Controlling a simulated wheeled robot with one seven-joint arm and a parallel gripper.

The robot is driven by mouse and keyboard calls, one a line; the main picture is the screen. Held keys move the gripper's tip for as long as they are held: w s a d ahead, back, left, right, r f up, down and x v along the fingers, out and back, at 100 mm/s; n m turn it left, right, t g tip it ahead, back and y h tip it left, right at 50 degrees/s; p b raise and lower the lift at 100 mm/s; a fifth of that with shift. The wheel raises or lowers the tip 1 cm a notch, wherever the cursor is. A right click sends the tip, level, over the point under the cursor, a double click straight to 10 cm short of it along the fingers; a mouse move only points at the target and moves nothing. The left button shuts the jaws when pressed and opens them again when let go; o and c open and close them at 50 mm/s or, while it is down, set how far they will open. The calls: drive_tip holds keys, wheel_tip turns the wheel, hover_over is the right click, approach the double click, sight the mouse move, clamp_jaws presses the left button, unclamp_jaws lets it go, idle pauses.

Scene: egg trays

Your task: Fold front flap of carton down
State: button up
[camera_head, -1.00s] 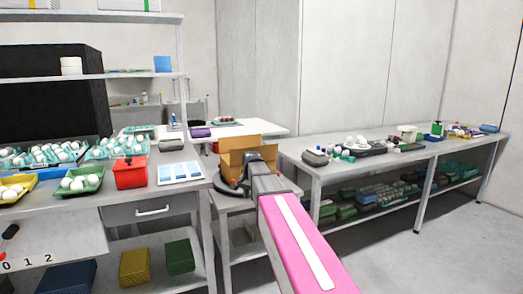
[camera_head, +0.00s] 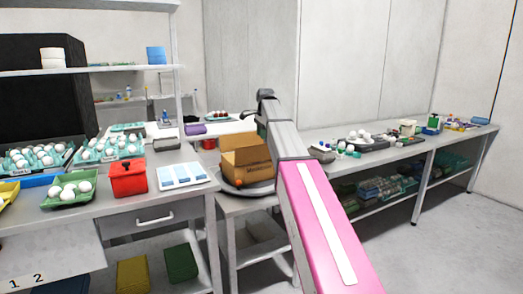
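The brown cardboard carton (camera_head: 250,172) sits on a round grey turntable (camera_head: 228,189) at the middle of the view, with dark print on its front. Its top looks at least partly open, with a raised panel at the back. The exact position of the front flap is too small to tell. My arm reaches up from the lower right, past the carton's right side and hiding part of it. My gripper (camera_head: 264,98) is at the raised far end of the arm, above and apart from the carton. Its fingers are not clearly visible.
The left bench holds a red container (camera_head: 128,180), a green tray of eggs (camera_head: 69,201) and a white-and-blue panel (camera_head: 184,177). A long right bench (camera_head: 440,139) carries several small items. A white table (camera_head: 225,126) stands behind the carton. The floor at right is clear.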

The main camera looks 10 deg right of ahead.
sight(261, 147)
drive_tip(key=f, duration=0.2)
drive_tip(key=w+f, duration=0.1)
drive_tip(key=f, duration=0.5)
drive_tip(key=shift+w+a+f, duration=0.2)
drive_tip(key=shift+a, duration=0.05)
clamp_jaws()
